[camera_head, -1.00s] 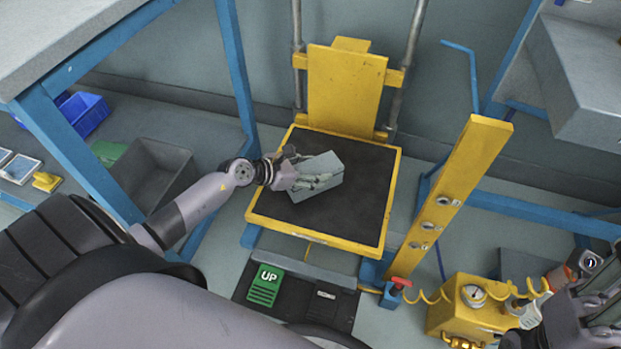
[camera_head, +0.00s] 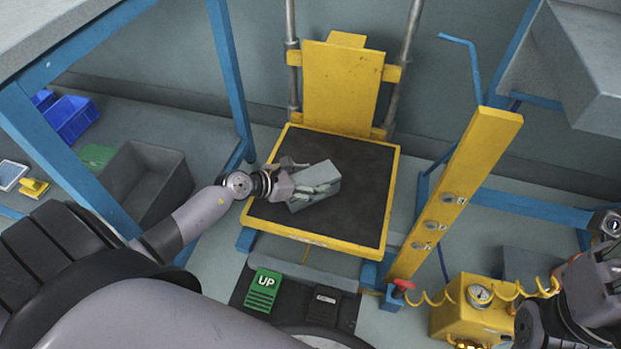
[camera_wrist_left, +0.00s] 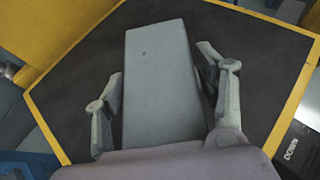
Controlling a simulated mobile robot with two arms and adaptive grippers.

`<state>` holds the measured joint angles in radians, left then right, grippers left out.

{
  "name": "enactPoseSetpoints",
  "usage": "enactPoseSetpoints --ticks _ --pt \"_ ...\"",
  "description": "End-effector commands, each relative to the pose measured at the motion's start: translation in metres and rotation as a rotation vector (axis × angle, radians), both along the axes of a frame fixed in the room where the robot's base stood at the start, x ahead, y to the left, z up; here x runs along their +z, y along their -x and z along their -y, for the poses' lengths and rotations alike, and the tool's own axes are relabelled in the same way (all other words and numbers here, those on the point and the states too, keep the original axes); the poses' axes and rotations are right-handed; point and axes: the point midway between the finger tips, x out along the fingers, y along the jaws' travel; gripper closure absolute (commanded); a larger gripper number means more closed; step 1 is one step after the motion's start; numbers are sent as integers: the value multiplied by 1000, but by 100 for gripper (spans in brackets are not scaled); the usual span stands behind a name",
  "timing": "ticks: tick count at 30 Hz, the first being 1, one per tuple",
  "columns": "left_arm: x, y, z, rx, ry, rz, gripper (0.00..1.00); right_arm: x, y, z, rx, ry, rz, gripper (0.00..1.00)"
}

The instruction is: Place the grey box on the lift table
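A yellow post (camera_head: 455,190) with buttons stands right of the table. A yellow unit (camera_head: 466,318) with a gauge and coiled hose is at lower right. A pedal marked UP (camera_head: 263,290) lies in front. A grey bin (camera_head: 150,182) and blue bins (camera_head: 72,117) are at left.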

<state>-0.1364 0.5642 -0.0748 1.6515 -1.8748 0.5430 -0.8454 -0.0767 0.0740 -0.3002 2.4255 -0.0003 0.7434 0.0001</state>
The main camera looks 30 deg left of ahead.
Motion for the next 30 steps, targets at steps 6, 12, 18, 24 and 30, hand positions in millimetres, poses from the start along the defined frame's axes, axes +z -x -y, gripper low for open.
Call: enactPoseSetpoints --ticks 6,12,18,24,30 --pt "0 0 0 0 0 0 24 0 0 0 0 0 -1 60" --pt "0 0 0 0 0 0 24 0 0 0 0 -1 0 60" --pt "10 11 -6 1 -2 -2 24 7 2 1 1 -4 3 60" --pt "31 44 -24 0 -3 -5 24 -6 1 2 3 -5 -68 60" --pt "49 74 -40 -1 -2 -4 24 -12 4 3 5 -9 -101 60"
